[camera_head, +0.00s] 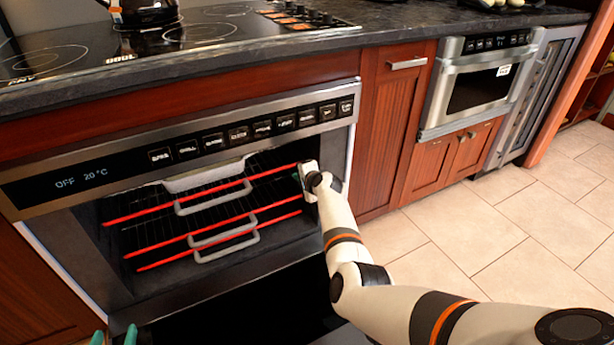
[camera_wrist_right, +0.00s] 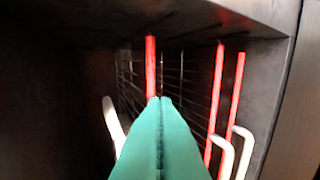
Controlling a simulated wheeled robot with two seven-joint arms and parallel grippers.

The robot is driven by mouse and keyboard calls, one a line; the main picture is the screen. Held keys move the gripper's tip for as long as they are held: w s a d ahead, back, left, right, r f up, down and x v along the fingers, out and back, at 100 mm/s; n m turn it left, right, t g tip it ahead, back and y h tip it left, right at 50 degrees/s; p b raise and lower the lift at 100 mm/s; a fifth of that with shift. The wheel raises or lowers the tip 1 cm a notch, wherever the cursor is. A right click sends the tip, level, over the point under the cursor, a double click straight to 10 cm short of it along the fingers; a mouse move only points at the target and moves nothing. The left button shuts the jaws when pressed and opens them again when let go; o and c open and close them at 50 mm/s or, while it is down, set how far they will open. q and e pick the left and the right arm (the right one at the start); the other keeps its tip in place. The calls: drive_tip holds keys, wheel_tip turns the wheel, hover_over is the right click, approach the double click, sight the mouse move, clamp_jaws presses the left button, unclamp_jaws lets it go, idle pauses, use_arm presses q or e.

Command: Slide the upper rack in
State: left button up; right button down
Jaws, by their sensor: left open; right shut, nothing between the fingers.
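The upper rack's red front bar (camera_head: 150,208) runs across the top of the open oven, with a pale handle (camera_head: 215,198) below it. In the right wrist view the upper bar (camera_wrist_right: 151,62) stands upright in the picture, its handle (camera_wrist_right: 114,125) to the left. My right gripper (camera_wrist_right: 160,99) is shut and empty, green fingertips at the bar's right-hand end; I cannot tell whether they touch it. In the head view my right gripper (camera_head: 299,175) is at the right side of the opening. My left gripper (camera_head: 114,338) is open, its fingertips just showing at the bottom left.
Two lower racks (camera_head: 160,262) with red bars and handles sit beneath. The oven door (camera_head: 250,305) is down, dark, below the opening. The oven's side wall (camera_wrist_right: 265,12) is close to my right gripper. A control panel (camera_head: 250,130) runs above. Tiled floor (camera_head: 450,260) is clear at right.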

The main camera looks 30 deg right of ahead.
use_arm(q)
drive_tip(key=s+a+f+g+y+p, duration=0.2)
drive_tip(key=s+a+f+g+p, duration=0.1)
drive_tip(key=s+f+g, duration=0.6)
drive_tip(key=s+a+g, duration=0.1)
drive_tip(key=s, duration=0.2)
drive_tip(key=shift+a+f+n+y, duration=0.25)
drive_tip(key=shift+a+n+y, duration=0.05)
drive_tip(key=shift+a+y, duration=0.1)
use_arm(e)
drive_tip(key=v, duration=0.6)
drive_tip(key=shift+f, duration=0.1)
